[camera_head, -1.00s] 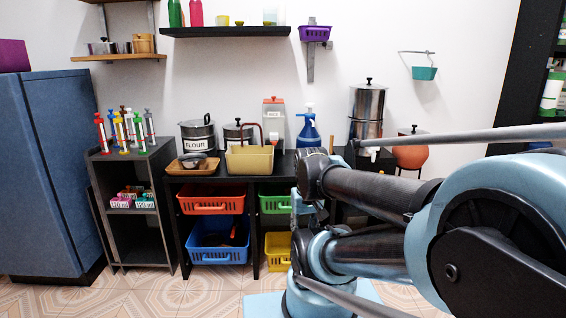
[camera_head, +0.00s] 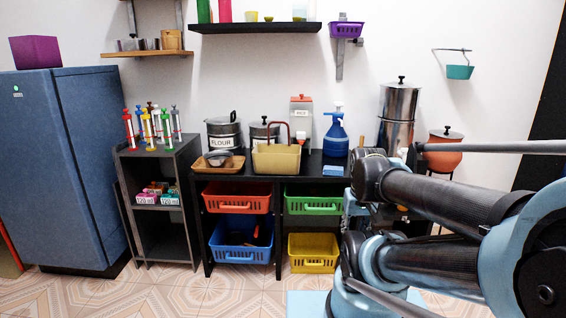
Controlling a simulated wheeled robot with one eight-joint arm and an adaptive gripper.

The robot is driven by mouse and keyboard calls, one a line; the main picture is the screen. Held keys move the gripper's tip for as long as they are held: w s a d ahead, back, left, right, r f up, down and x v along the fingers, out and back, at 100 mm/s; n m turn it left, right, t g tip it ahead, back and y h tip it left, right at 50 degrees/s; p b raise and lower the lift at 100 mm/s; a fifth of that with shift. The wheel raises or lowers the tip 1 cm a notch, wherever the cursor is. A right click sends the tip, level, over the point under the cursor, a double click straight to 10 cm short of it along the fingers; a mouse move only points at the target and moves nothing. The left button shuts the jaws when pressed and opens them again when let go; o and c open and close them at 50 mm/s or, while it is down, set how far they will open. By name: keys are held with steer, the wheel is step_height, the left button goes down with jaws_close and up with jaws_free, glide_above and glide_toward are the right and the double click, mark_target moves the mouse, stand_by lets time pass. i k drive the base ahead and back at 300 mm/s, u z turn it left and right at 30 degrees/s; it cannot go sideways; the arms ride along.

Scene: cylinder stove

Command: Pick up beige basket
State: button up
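The beige basket (camera_head: 277,159) is a small open box with a thin reddish-brown handle arching above it. It stands upright near the front of the black table (camera_head: 268,184), between a wooden tray and a blue sponge-like block. Nothing of mine touches it. My arm fills the right side of the picture, folded, with its links to the right of the basket. My gripper is not visible, so whether it is open or shut does not show.
A wooden tray (camera_head: 216,168) with a bowl sits left of the basket. A flour pot (camera_head: 223,133), another pot (camera_head: 264,133), a red-lidded container (camera_head: 301,120) and a blue spray bottle (camera_head: 336,138) stand behind. A shelf (camera_head: 254,28) hangs above. Floor is open in front.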

mark_target(268, 158)
steer(key=i, duration=0.95)
steer(key=u, duration=0.05)
